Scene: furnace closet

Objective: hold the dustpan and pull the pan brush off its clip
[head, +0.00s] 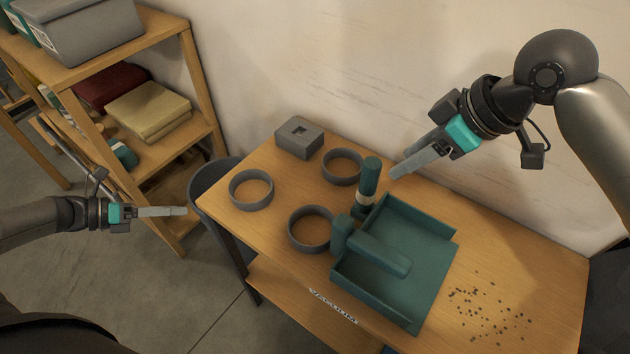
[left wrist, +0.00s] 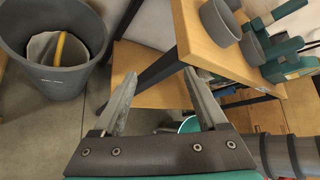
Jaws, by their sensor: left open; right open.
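The teal dustpan (head: 425,275) lies on the wooden table, its open tray facing up. A teal pan brush (head: 376,253) lies across its left part; its clip cannot be made out. An upright teal grip (head: 370,176) with a pale band stands at the dustpan's back left corner. Teal parts also show at the right edge of the left wrist view. My right gripper (head: 394,173) is open and empty, just right of the upright grip and above the table. My left gripper (head: 186,211) is open and empty, left of the table, away from the dustpan.
Several grey rings (head: 251,189) and a grey block (head: 299,138) sit on the table's left part. Dark crumbs (head: 487,310) lie at right. A grey bin (left wrist: 58,48) stands beside the table's left end. A wooden shelf (head: 165,70) stands at left.

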